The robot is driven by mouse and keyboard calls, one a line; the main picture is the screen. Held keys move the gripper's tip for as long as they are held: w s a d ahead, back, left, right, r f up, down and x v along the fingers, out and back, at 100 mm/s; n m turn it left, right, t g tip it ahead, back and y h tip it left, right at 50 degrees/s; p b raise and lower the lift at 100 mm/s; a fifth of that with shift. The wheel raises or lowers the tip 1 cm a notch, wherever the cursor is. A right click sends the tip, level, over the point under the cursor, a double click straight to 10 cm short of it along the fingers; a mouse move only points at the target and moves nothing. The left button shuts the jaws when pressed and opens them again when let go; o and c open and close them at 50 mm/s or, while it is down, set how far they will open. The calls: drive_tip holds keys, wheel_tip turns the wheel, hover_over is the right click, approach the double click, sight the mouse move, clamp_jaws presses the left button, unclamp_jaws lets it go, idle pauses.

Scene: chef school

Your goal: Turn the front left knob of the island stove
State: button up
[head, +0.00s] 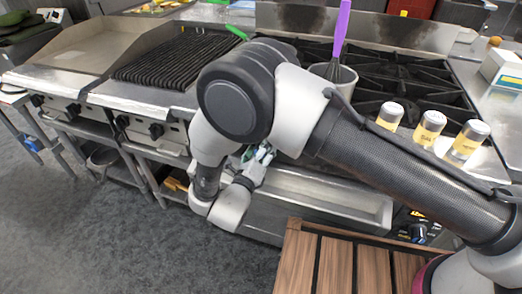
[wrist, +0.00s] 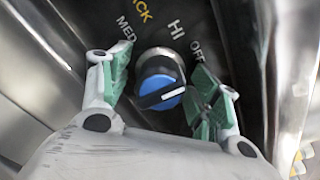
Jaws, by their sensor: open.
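The stove (head: 330,190) has black burner grates and a steel front in the head view. In the wrist view, a blue knob (wrist: 158,92) with a black grip bar and white pointer line sits on a dark panel. White words MED, HI and OFF and yellow letters ending in ACK are beside it. My gripper (wrist: 161,70) is open, with one green-padded finger on each side of the knob; contact cannot be told. In the head view, my gripper (head: 260,158) is low at the stove's front, partly behind my arm, which hides that knob.
Several shakers, one of them a shaker (head: 430,128), stand on the stove's front right. A pot (head: 342,86) with a purple-handled whisk (head: 341,30) stands on the grates. A wooden slatted surface (head: 325,265) lies below. A ridged grill (head: 175,60) stands left; open floor is lower left.

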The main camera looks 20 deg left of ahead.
drive_tip(key=c, duration=1)
